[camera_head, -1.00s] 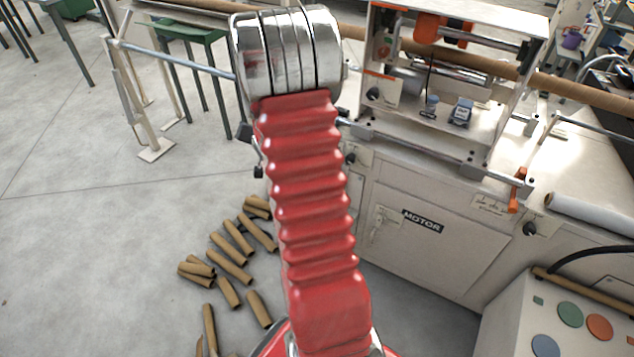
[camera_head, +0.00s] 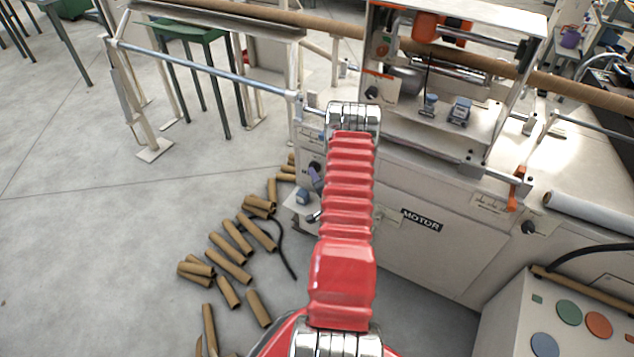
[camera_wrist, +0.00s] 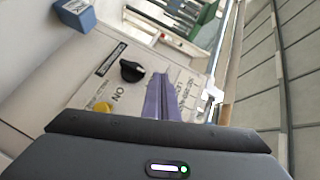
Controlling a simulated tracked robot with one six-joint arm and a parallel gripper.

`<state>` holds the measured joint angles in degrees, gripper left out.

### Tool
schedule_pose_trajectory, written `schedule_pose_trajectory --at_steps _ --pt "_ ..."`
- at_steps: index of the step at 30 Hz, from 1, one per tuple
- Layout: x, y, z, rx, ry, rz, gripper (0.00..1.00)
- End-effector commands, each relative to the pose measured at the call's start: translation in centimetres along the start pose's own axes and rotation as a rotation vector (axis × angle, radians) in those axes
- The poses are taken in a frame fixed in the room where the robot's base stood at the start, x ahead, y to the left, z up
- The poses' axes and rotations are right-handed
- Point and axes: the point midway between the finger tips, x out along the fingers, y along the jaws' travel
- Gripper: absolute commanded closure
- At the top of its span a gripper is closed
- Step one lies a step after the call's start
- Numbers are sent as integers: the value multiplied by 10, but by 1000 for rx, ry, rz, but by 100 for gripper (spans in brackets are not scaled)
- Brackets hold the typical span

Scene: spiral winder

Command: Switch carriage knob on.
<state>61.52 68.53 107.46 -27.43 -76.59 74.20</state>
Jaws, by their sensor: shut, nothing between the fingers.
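A black rotary knob (camera_wrist: 132,70) sits on a pale panel in the wrist view, with a dark label strip beside it and the word ON printed below it. A black knob on the machine's left end also shows in the head view (camera_head: 315,167). Whether it is the carriage knob I cannot read. My gripper (camera_wrist: 160,78) is shut and empty, its purple fingers together just right of the knob in the wrist view. A gap to the knob shows in that picture; depth is unclear. In the head view my gripper (camera_head: 315,180) is partly hidden by my red arm.
A yellow button (camera_wrist: 103,107) lies near the knob, and a blue box (camera_wrist: 75,14) sticks out at upper left. Other black knobs are on the machine front (camera_head: 530,228) and upper frame (camera_head: 372,92). Cardboard tubes (camera_head: 228,265) litter the floor left of the machine.

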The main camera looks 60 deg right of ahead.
Motion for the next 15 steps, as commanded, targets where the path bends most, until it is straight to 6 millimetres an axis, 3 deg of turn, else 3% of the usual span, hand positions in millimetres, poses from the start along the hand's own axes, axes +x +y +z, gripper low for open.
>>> schedule_pose_trajectory --at_steps 1,7,15 --pt "-8 19 -3 37 15 -9 100" --pt "-41 69 -12 182 70 -78 100" --pt "-75 106 -14 306 116 -150 100"
